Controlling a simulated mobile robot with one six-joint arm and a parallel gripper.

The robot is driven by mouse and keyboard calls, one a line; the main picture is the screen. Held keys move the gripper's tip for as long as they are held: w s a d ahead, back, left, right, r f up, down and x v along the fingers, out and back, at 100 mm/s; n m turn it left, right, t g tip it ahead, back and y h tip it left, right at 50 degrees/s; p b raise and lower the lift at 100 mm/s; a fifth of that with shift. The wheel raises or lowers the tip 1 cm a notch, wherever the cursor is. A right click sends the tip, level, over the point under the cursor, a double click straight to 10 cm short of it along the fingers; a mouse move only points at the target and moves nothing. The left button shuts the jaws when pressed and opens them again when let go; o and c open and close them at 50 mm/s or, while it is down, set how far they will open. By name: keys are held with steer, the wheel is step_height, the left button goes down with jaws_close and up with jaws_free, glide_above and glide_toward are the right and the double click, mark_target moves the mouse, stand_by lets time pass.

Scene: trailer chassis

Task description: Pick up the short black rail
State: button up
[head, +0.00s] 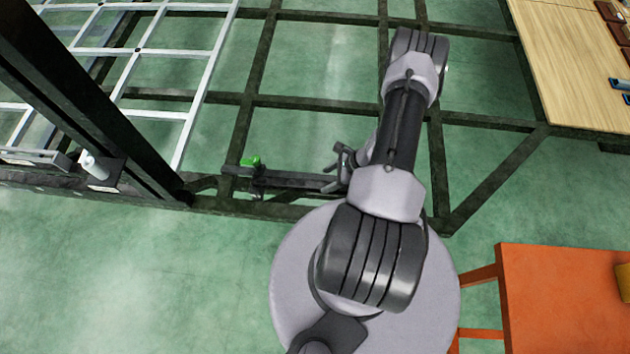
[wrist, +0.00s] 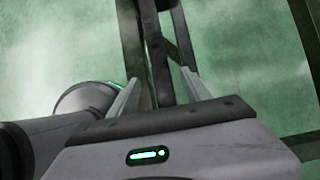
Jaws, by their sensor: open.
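The short black rail (head: 290,179) appears to be the dark bar lying along the front of the dark chassis frame (head: 247,130) in the head view. In the wrist view, a dark bar (wrist: 158,62) runs lengthwise between the spread fingers of my gripper (wrist: 159,78). Whether the fingers touch it cannot be told. My gripper and arm hide the bar's right end in the head view.
A thick black post (head: 90,100) rises at the left, by a pale metal grid (head: 150,51). A white cylinder (head: 94,165) stands near it. A wooden table (head: 565,60) is at the upper right and an orange table (head: 555,295) at the lower right. Green floor is clear at lower left.

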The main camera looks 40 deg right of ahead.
mark_target(317, 185)
steer(key=b+x, duration=0.3)
steer(key=x, duration=0.4)
steer(key=shift+w+f+b, duration=0.1)
steer(key=shift+f+b, duration=0.2)
steer(key=shift+r, duration=0.2)
jaws_close()
stand_by(0.7)
